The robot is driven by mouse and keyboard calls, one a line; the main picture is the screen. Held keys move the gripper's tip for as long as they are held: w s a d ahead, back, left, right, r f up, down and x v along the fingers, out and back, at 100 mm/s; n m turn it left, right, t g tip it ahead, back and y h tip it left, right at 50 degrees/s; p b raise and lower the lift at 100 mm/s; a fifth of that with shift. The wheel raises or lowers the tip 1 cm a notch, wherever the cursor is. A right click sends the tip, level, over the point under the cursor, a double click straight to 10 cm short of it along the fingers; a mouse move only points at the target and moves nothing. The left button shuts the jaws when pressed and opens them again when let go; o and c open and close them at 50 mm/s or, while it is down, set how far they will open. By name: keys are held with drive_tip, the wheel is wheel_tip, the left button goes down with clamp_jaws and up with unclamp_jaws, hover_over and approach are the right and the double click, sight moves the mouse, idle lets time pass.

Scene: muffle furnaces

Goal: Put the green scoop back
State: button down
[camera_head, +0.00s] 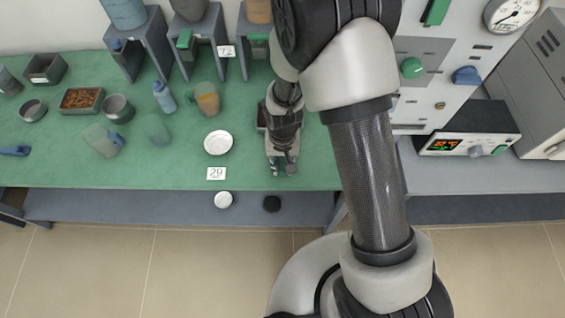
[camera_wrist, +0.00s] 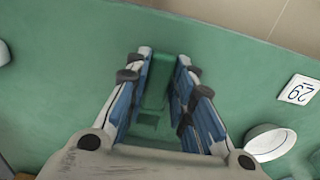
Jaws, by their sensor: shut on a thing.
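My gripper (camera_head: 282,168) points down over the front part of the green bench top (camera_head: 190,176), right of a white dish (camera_head: 218,142). In the wrist view my gripper (camera_wrist: 163,62) has its fingers on both sides of a dark green piece, which looks like the green scoop (camera_wrist: 155,85). The fingers are shut on it. Its near end is partly hidden by the gripper body. In the head view I cannot make out the scoop, as the gripper hides it. I cannot tell whether it touches the bench.
A label 29 (camera_head: 216,173) lies before the dish. A beaker with orange contents (camera_head: 207,98), a blue bottle (camera_head: 164,97) and several cups stand left. Grey stands (camera_head: 205,27) line the back. A unit with a display (camera_head: 468,144) stands right. The bench's front-left strip is clear.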

drive_tip(key=c, duration=1.4)
unclamp_jaws()
drive_tip(key=shift+f, duration=0.15)
drive_tip(key=shift+o, duration=0.2)
wheel_tip(320, 180, up, 12)
drive_tip(key=p, duration=0.4)
drive_tip(key=shift+r, duration=0.25)
drive_tip(key=s+d+r+t, duration=0.1)
drive_tip(key=s+d+r, duration=0.2)
drive_tip(key=r, duration=0.4)
drive_tip(key=s+d+r+t, duration=0.1)
drive_tip(key=s+d+r, duration=0.15)
drive_tip(key=r, duration=0.45)
drive_tip(key=s+d+r+t, duration=0.1)
drive_tip(key=s+d+r, duration=0.1)
drive_tip(key=d+r, duration=0.35)
drive_tip(key=s+d+r+t, duration=0.1)
drive_tip(key=s+r, duration=0.4)
drive_tip(key=s, duration=0.4)
drive_tip(key=shift+d+r+t, duration=0.3)
drive_tip(key=shift+d+r, duration=0.05)
